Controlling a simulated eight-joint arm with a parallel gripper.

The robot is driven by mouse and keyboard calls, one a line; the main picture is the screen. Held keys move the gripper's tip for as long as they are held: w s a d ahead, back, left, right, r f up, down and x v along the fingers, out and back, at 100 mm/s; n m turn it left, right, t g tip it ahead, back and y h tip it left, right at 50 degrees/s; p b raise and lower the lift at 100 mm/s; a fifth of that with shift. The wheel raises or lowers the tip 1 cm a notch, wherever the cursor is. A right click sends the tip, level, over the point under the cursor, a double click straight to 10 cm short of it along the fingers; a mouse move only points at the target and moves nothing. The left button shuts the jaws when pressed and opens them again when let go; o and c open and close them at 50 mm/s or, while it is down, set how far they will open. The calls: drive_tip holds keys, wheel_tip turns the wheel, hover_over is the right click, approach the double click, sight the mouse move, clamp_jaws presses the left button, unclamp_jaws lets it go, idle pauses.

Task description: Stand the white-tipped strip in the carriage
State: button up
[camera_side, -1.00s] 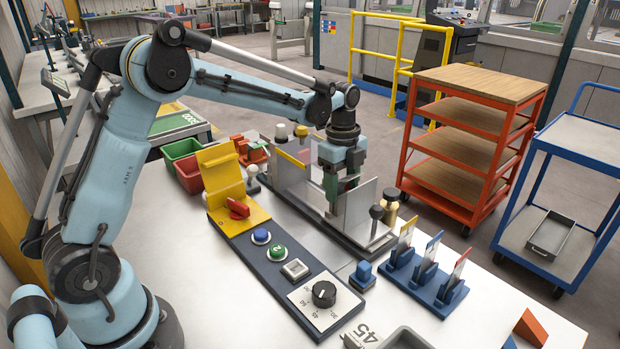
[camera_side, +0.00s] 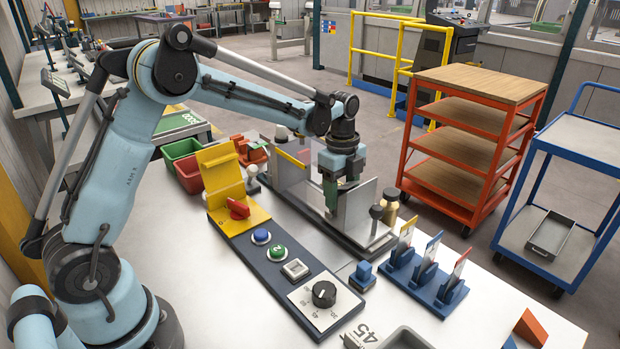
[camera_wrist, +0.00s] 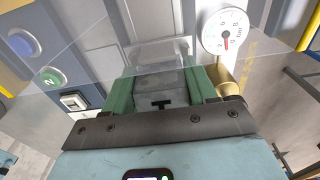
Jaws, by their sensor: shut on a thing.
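My gripper (camera_side: 331,192) points down among the upright metal plates of the bender. Its green fingers also show in the wrist view (camera_wrist: 162,88). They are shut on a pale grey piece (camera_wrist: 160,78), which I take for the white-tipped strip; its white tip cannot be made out. The carriage seems to be the part with the upright grey plate (camera_side: 361,203) beside the fingers. The plate and fingers hide the strip's lower end, so I cannot tell whether it touches the carriage.
A blue rack (camera_side: 424,281) with yellow-, blue- and red-tipped strips stands at front right. A control panel (camera_side: 262,250) with buttons and a knob (camera_side: 324,293) lies in front of the bender.

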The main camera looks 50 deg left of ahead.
drive_tip(key=shift+f, duration=0.5)
drive_tip(key=o, duration=1.2)
drive_tip(key=shift+r, duration=4.55)
